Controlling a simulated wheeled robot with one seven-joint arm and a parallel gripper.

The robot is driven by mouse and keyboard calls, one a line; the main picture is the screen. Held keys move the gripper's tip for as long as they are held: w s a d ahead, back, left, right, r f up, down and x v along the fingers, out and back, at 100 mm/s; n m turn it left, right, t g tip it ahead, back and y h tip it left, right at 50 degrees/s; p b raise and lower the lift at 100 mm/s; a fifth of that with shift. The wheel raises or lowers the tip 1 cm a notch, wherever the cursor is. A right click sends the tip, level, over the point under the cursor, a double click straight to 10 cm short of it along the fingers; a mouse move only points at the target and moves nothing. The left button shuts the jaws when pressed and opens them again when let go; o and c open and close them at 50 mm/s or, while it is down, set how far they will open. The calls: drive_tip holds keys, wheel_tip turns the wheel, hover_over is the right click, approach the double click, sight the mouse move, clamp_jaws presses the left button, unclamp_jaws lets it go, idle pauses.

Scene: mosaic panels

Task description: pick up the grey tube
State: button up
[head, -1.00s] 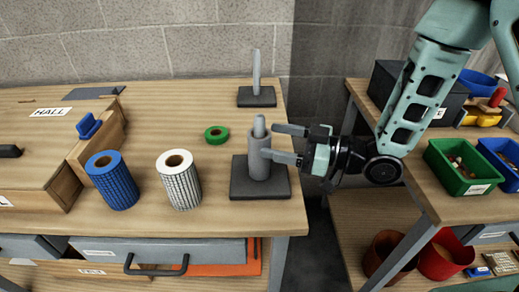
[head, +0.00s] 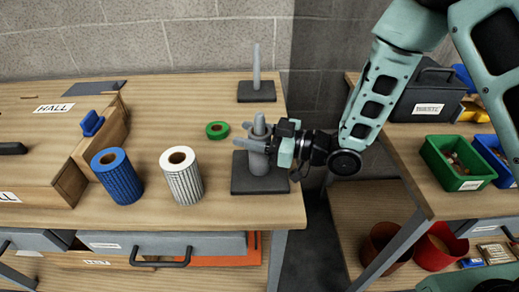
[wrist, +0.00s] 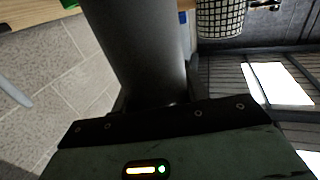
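The grey tube (head: 258,160) stands upright around a grey peg (head: 259,121) on a square dark base (head: 275,186), near the right end of the table. My gripper (head: 245,134) reaches in level from the right. Its two fingers lie on either side of the tube's upper part, one behind and one in front, with their tips past its left side. They look closed on it. In the wrist view the tube (wrist: 140,50) fills the space in front of the palm, and the fingers are mostly hidden.
A second peg (head: 256,65) on a dark base stands empty behind. A green tape roll (head: 217,130), a white gridded roll (head: 184,182) and a blue gridded roll (head: 119,180) are to the left. A shelf with a green bin (head: 452,168) stands right, across a gap.

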drive_tip(key=shift+c, duration=0.9)
drive_tip(key=shift+r, duration=0.15)
